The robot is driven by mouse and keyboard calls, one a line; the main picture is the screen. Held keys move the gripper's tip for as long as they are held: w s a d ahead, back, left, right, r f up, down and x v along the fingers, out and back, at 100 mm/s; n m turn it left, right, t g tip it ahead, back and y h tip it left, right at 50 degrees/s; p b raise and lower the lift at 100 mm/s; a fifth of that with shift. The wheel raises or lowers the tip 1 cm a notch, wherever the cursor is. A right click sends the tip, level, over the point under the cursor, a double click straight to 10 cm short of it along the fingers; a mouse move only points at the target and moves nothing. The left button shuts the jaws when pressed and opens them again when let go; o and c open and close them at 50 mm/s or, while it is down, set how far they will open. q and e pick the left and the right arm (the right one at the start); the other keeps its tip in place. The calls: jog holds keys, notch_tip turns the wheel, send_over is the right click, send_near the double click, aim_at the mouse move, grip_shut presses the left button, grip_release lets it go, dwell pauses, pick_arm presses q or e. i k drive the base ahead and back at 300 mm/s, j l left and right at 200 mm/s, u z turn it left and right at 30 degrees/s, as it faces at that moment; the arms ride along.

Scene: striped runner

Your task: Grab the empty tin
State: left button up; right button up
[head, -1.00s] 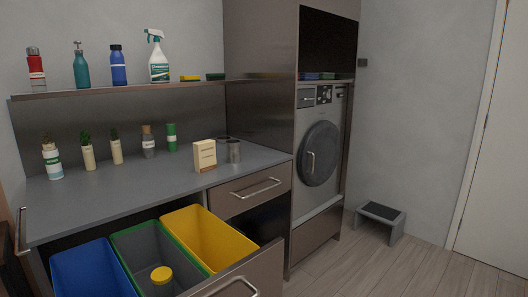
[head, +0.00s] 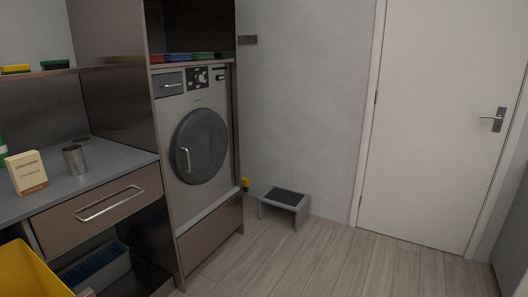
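A grey metal tin (head: 75,158), a plain upright open-topped cylinder, stands on the grey counter (head: 112,156) at the left of the head view. It is just right of and behind a cream crackers box (head: 27,173), close to it. I cannot see down to the bottom of the tin. Neither of my grippers is in view.
A yellow bin (head: 30,270) stands at the lower left. Below a closed drawer (head: 98,203) is an open space with a grey container (head: 95,272). A washing machine (head: 200,145), a low step stool (head: 285,205) and a closed door (head: 430,130) lie rightward. The floor (head: 320,260) is clear.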

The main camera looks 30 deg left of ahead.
aim_at(75, 163)
jog(key=i+u, duration=0.35)
jog(key=i, duration=0.25)
jog(key=i+l+u, duration=0.15)
jog(key=i+u, duration=0.25)
jog(key=i, duration=0.15)
jog(key=i+j+u, duration=0.1)
jog(key=i+u, duration=0.5)
jog(key=u, duration=0.15)
jog(key=i+l+u, duration=0.1)
jog(key=i+u, duration=0.25)
